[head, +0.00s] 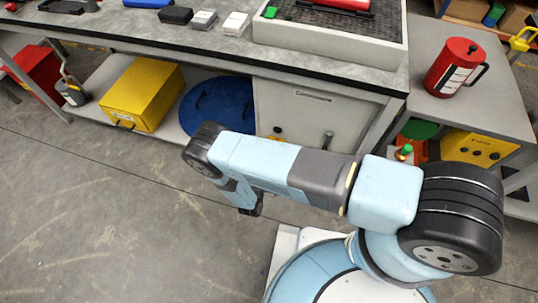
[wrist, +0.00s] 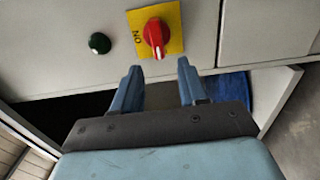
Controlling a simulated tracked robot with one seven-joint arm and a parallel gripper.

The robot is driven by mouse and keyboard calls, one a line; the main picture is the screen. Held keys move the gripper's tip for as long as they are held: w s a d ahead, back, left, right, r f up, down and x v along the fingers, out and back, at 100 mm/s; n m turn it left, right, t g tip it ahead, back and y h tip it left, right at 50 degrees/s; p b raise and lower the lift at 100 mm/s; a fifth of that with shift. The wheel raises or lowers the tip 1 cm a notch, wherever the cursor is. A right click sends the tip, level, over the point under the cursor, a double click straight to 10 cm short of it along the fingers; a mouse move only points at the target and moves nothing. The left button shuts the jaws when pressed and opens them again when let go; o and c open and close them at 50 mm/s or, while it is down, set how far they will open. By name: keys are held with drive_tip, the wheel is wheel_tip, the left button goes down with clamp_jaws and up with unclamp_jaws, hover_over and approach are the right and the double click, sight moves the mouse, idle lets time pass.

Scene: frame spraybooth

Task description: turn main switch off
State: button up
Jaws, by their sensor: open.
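The main switch is a red rotary knob (wrist: 154,34) on a yellow plate (wrist: 174,18) in the wrist view. Its grip stands nearly upright in the picture, with a white mark at the lower end. The word ON shows turned on the plate's left part. My gripper (wrist: 158,68) is open and empty; its two blue fingers point at the plate, just below the knob in the picture, with the knob roughly centred between them. No contact shows. In the head view my gripper (head: 250,208) hangs low before the bench, its fingers hard to make out.
A dark green knob (wrist: 99,43) sits on the same panel, left of the switch. In the head view, a grey cabinet (head: 300,105) is under the bench (head: 140,42), beside a blue round thing (head: 205,117) and a yellow box (head: 143,92). The floor at left is clear.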

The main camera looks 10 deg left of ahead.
drive_tip(key=s, duration=0.7)
drive_tip(key=shift+s+a, duration=0.3)
drive_tip(key=shift+s, duration=0.1)
